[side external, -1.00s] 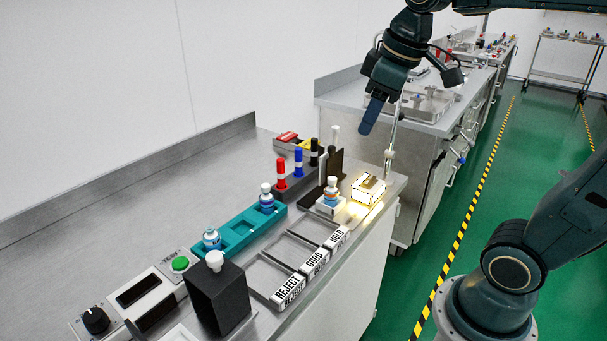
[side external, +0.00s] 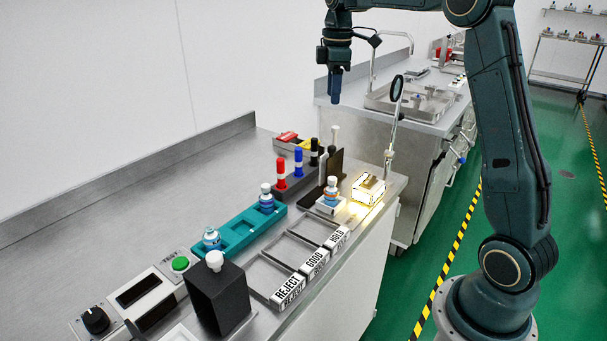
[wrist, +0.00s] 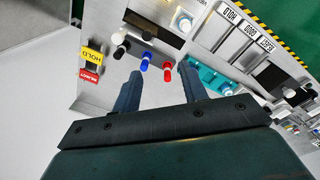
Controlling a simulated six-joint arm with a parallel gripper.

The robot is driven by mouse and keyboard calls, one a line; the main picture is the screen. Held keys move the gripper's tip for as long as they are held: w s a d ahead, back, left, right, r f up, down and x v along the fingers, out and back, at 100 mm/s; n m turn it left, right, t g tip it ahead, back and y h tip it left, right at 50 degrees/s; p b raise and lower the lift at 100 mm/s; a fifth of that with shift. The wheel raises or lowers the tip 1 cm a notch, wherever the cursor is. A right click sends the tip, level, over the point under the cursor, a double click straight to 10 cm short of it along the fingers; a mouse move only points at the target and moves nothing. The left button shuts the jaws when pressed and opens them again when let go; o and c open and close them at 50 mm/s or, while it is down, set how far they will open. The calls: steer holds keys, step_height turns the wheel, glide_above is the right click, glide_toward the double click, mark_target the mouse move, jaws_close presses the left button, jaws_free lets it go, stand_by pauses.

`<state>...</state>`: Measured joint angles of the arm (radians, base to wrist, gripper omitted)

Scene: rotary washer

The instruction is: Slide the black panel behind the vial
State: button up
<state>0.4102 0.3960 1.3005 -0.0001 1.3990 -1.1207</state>
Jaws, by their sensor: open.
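The black panel (side external: 338,163) stands upright at the far end of the steel bench in the side view. A vial (side external: 331,191) with a white cap and a coloured band sits on a small pale stand in front of it. In the wrist view a dark panel shape (wrist: 152,25) and a white-capped vial (wrist: 183,23) show near the top. My gripper (side external: 336,100) is high above the bench, pointing down, apart from the panel and vial. In the wrist view its two fingers (wrist: 161,76) are spread with nothing held between them.
Red, blue and black markers (side external: 298,162) stand in a dark rack beside the panel. A glowing lamp block (side external: 369,188) and a magnifier on a post (side external: 390,150) are to the right. A teal rack (side external: 240,232) and labelled trays (side external: 290,257) lie nearer. The bench's left part is clear.

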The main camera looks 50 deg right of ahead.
mark_target(332, 147)
steer(key=shift+n+g, duration=0.3)
steer(key=shift+n, duration=0.1)
steer(key=d, duration=0.1)
steer(key=w+d+f, duration=0.1)
steer(key=d+f, duration=0.1)
steer(key=shift+w+d, duration=0.1)
steer(key=shift+w, duration=0.25)
steer(key=shift+f, duration=0.1)
step_height(332, 147, down, 14)
steer(key=shift+r, duration=0.15)
steer(key=shift+c, duration=0.2)
jaws_close()
